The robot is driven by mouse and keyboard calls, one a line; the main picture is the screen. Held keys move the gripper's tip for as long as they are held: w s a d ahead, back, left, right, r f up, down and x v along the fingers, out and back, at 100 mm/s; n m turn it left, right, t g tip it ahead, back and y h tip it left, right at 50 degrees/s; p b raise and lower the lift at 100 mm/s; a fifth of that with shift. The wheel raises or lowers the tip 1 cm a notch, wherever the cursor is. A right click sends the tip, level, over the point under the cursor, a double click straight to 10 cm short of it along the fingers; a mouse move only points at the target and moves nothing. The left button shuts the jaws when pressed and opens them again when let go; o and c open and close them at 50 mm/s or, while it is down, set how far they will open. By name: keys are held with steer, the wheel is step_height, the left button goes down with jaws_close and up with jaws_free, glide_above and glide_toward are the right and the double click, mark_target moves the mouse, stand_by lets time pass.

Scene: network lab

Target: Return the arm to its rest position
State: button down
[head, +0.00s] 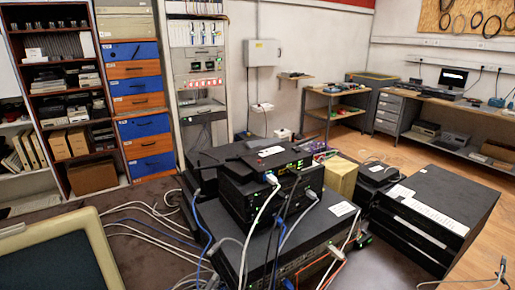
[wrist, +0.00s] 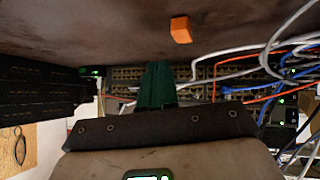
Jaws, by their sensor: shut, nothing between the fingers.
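My gripper (wrist: 157,72) shows in the wrist view as dark green fingers pressed together, with no object between them. Its dark mounting plate fills the lower middle of that view. Behind the fingers is a strip of network equipment (wrist: 125,74) with ports. The gripper appears apart from it, but the exact distance cannot be told. The arm and gripper do not show in the head view.
A small orange block (wrist: 180,29) lies on the brown surface. White, blue and orange cables (wrist: 285,60) hang close on the right. In the head view, stacked black network devices (head: 270,215) crowd the table, with a monitor (head: 60,255) at left and black boxes (head: 435,215) at right.

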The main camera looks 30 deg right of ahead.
steer(key=a, duration=0.2)
steer(key=s+a+g+y, duration=0.1)
steer(key=a, duration=0.2)
steer(key=a+g, duration=0.1)
steer(key=a, duration=0.1)
steer(key=shift+s+a+r+y, duration=0.2)
steer(key=shift+a+r+y, duration=0.05)
steer(key=shift+a+y, duration=0.15)
steer(key=s+a, duration=0.1)
steer(key=a, duration=0.1)
steer(key=s+a+g, duration=0.1)
steer(key=a, duration=0.1)
steer(key=s+a+r+g, duration=0.1)
steer(key=s+a, duration=0.1)
steer(key=shift+a+y, duration=0.15)
steer(key=shift+y, duration=0.15)
steer(key=s+d+f+g, duration=0.1)
steer(key=s+f+g, duration=0.3)
steer(key=s, duration=0.6)
step_height(320, 180, down, 2)
steer(key=shift+s+d+f+g, duration=0.1)
steer(key=shift+s+d+g, duration=0.1)
steer(key=shift+s+g, duration=0.15)
steer(key=shift+s, duration=0.15)
